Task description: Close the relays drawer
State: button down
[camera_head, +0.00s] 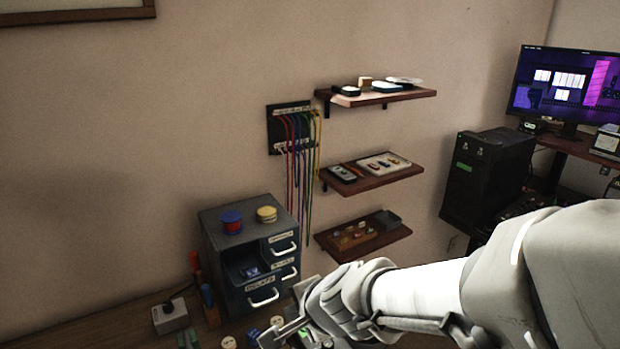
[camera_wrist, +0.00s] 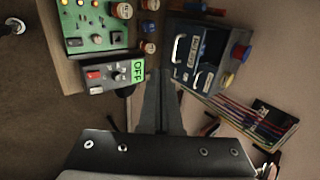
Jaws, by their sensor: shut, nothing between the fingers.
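A dark blue-grey cabinet (camera_head: 222,240) stands against the wall in the head view, with several labelled drawers. The relays drawer (camera_head: 262,296), the lowest front with a white handle, sticks out, its open top showing small blue items inside. Its label is small and hard to read. The cabinet also shows in the wrist view (camera_wrist: 212,42), at the upper right, with white handles facing the gripper side. My gripper (camera_wrist: 160,75) is shut and empty, pointing past the cabinet's left side in the wrist view. In the head view it (camera_head: 280,335) is low, in front of the drawer, apart from it.
Red-and-blue and yellow spools (camera_head: 231,221) sit on the cabinet. A green circuit board (camera_wrist: 95,22) and a panel marked OFF (camera_wrist: 138,71) lie near the gripper. Coloured cables (camera_head: 300,150) hang beside shelves (camera_head: 372,180) on the wall.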

jog(key=w+a+r+b+x, duration=0.1)
jog(key=b+x, duration=0.4)
jog(key=x, duration=0.7)
jog(key=shift+w+r, duration=0.15)
jog(key=shift+w, duration=0.2)
